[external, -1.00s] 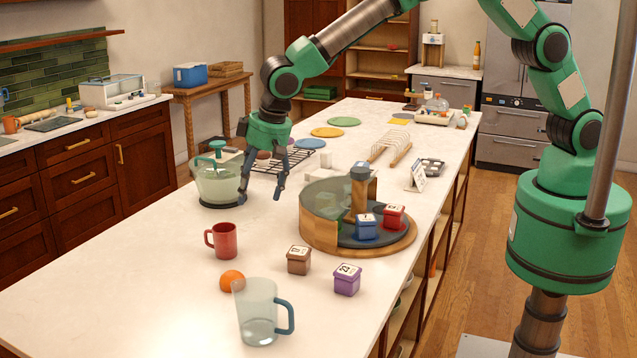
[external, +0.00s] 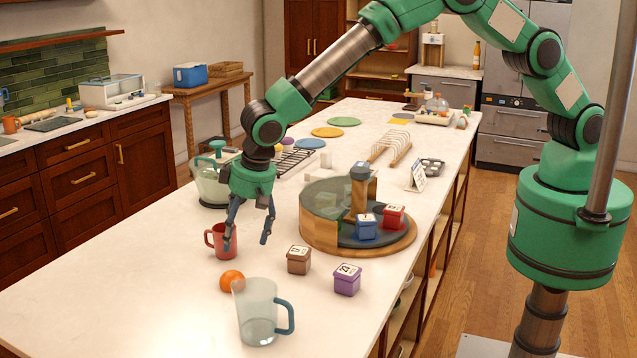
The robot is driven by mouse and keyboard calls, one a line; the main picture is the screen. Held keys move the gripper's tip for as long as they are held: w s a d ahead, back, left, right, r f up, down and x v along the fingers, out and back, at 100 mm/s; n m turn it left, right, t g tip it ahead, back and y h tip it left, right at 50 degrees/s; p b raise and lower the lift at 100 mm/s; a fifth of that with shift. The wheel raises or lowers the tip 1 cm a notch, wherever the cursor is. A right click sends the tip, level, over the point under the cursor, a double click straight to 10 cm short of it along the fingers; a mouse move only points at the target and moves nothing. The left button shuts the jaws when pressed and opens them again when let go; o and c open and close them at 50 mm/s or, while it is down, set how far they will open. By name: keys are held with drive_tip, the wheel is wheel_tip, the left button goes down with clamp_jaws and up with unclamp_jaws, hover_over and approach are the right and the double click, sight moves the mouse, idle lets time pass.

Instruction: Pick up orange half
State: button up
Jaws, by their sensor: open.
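The orange half (external: 231,281) lies on the white counter, just behind and left of the clear pitcher. Only its rounded orange side shows clearly. My gripper (external: 248,242) is open and empty, pointing down, above and behind the orange half and slightly to its right. Its left finger overlaps the red mug (external: 216,241) in the picture; I cannot tell whether they touch.
The clear pitcher (external: 258,312) with a blue handle stands right in front of the orange. A brown box (external: 299,260) and a purple box (external: 347,280) are to the right. A round wooden turntable (external: 312,236) stands behind them. The counter's front left is clear.

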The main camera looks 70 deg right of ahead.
sight(233, 273)
drive_tip(key=x, duration=0.8)
drive_tip(key=shift+p, duration=0.35)
drive_tip(key=shift+f, duration=0.2)
drive_tip(key=shift+p+x, duration=0.55)
drive_tip(key=shift+x, duration=1.9)
drive_tip(key=shift+d, duration=0.15)
drive_tip(key=shift+c, duration=0.3)
drive_tip(key=c, duration=1.2)
